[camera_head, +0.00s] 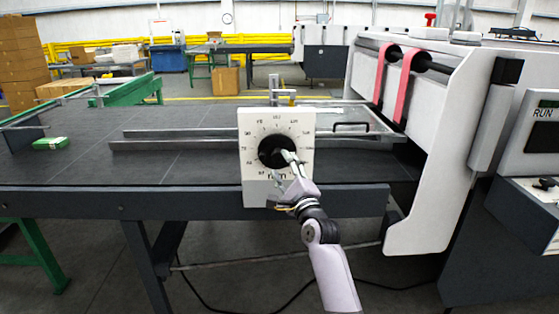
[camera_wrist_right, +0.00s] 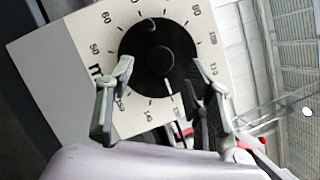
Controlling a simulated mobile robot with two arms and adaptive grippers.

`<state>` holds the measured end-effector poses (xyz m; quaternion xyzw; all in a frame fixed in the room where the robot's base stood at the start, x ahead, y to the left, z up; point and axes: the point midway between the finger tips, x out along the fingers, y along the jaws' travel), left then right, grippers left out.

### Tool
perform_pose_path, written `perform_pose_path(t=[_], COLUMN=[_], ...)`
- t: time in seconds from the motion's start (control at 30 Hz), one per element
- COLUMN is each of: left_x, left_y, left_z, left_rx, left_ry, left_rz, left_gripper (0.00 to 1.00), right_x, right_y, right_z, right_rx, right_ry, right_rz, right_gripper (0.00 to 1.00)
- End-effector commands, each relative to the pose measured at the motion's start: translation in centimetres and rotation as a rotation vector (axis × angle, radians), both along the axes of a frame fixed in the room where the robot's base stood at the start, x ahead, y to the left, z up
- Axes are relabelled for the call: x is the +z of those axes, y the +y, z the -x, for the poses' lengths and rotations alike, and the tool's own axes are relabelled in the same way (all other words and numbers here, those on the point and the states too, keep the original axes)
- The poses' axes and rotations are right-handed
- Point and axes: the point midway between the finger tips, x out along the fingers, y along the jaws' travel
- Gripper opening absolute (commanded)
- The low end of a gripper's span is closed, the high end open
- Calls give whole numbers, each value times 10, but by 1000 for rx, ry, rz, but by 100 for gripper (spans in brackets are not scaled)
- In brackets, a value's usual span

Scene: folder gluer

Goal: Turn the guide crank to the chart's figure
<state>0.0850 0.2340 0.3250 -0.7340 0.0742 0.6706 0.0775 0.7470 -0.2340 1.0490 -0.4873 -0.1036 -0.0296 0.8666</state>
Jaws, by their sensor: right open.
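The guide crank is a round black knob (camera_head: 276,151) with a central hub, on a white dial plate (camera_head: 246,128) marked with figures around its edge. The plate stands at the front edge of the dark feed table. My right gripper (camera_head: 286,165) is in front of the knob's lower right. In the right wrist view the black knob (camera_wrist_right: 160,50) lies ahead of the open right gripper (camera_wrist_right: 165,80), whose fingers stand apart on either side of the knob's lower part. A white pointer mark shows on the knob's lower side. I cannot tell whether the fingers touch it. No chart is readable. My left gripper is not in view.
A green pack (camera_head: 51,143) lies on the table (camera_head: 85,165) at left. Metal guide rails (camera_head: 190,140) run across the table behind the dial. The white machine housing (camera_head: 440,150) with red belts (camera_head: 407,85) stands at right. The floor below the table has cables.

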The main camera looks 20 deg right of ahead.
Motion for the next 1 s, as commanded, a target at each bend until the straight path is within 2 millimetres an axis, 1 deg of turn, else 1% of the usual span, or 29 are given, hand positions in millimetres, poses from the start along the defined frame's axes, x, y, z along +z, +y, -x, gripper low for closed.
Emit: perform_pose_path(t=[0.03,0.1,0.23,0.4,0.67,1.0], left_x=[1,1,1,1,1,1], left_y=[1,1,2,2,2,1], left_z=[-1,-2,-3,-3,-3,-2], left_rx=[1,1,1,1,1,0], left_ry=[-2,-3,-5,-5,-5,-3], left_rz=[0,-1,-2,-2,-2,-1], left_gripper=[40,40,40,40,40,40], right_x=[3,4,6,8,7,7], right_y=[0,0,1,2,1,1], right_z=[-9,-17,-28,-34,-34,-34], right_rx=[-1,-1,0,0,0,-1], right_ry=[0,0,0,0,0,0], right_rz=[3,3,2,2,2,2], right_gripper=[48,48,48,48,47,24])
